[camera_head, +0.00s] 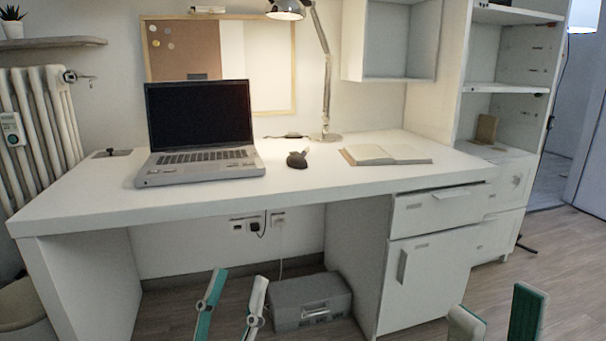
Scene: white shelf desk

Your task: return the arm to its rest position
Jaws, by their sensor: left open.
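My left gripper (240,277) is at the bottom centre of the head view, below the desk's front edge. Its two fingers, green and white, stand apart with nothing between them. My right gripper (497,301) is at the bottom right, in front of the drawer unit. Its two fingertips are spread apart and empty; the rest of it is cut off by the picture's lower edge. Neither gripper is seen touching anything.
A white desk (310,185) holds a laptop (200,130), a dark mouse (297,159), an open book (385,155) and a lamp (325,75). A grey box (310,300) sits on the floor underneath. A drawer unit (430,270) is at right. Wood floor (565,260) is clear at far right.

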